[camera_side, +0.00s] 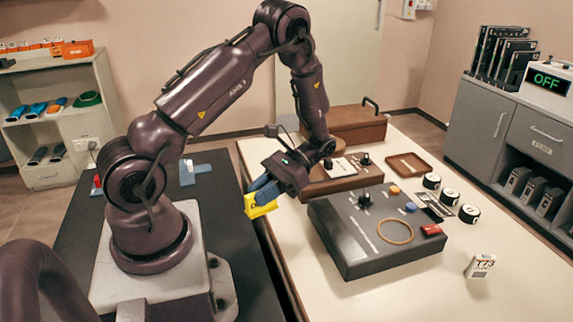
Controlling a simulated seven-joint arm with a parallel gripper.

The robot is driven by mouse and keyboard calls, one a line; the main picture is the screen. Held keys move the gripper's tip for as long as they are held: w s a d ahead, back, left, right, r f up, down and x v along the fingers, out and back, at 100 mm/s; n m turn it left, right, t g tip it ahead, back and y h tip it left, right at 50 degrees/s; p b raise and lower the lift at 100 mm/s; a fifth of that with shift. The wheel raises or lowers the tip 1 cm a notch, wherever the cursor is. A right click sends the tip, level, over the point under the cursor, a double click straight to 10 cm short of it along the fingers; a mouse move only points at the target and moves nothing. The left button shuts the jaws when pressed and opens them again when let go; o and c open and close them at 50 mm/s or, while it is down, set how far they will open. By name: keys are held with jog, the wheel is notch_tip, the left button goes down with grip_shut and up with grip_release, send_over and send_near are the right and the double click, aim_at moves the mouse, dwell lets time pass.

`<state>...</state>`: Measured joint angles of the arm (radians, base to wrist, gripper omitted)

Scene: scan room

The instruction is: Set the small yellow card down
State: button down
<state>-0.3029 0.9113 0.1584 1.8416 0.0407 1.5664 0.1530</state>
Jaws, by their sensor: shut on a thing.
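My gripper (263,191) is shut on the small yellow card (260,206). It holds the card in the air, near the gap between the dark bench (105,204) and the cream table (520,259). The card is tilted, and its upper part is hidden by the fingers. I cannot tell its exact height above the surfaces.
A dark grey control box (346,228) with a knob, buttons and a tan ring stands right of my gripper. Behind it are a brown box (358,180), a brown case (345,128) and a brown tray (409,166). A white pack (481,266) stands front right, with free table around it.

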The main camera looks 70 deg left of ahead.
jog(key=s+a+r+m+t+y, duration=0.1)
jog(key=a+r+m+t+y, duration=0.25)
jog(key=a+m+y, duration=0.9)
jog(key=w+a+r+m+t+y, duration=0.4)
jog(key=w+a+m+t+y, duration=0.15)
jog(key=m+t, duration=0.35)
jog(key=shift+t+h, duration=0.25)
jog(key=shift+h, duration=0.05)
jog(key=w+a+f, duration=0.3)
jog(key=f, duration=0.1)
jog(key=w+a+f, duration=0.3)
jog(key=f, duration=0.1)
jog(key=w+a+f, duration=0.4)
jog(key=shift+a, duration=0.1)
jog(key=shift+f, duration=0.4)
jog(key=shift+f, duration=0.2)
